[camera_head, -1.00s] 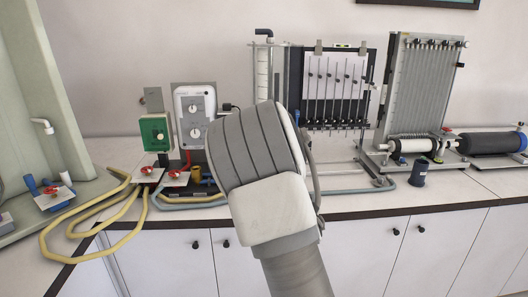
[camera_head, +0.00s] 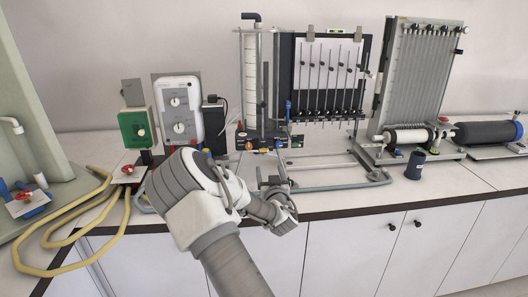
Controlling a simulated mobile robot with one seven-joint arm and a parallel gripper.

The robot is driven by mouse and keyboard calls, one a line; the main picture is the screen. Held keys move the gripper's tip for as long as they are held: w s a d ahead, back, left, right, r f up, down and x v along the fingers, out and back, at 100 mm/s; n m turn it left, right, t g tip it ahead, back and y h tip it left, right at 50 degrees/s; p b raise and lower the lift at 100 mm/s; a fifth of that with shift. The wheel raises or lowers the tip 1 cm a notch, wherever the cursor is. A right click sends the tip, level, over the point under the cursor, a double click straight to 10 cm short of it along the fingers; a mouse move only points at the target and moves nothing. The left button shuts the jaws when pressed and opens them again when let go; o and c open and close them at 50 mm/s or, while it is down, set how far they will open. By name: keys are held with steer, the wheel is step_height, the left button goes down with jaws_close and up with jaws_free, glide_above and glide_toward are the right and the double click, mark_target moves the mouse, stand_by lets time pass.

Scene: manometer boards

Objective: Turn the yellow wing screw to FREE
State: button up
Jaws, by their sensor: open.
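My gripper (camera_head: 276,186) is in the middle of the head view, at the end of my bent arm, over the front part of the bench. Its fingers point away from me toward the tube apparatus (camera_head: 262,90) and are open, with nothing seen between them. I cannot tell whether this is the yellow wing screw. No FREE mark can be read at this size.
A manometer board (camera_head: 325,75) stands behind, with a tilted tube panel (camera_head: 420,85) to its right. Bare bench shows at front right.

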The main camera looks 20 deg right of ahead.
mark_target(264, 151)
steer(key=p+x, duration=0.1)
steer(key=x, duration=1.3)
steer(key=shift+f, duration=0.1)
jaws_close()
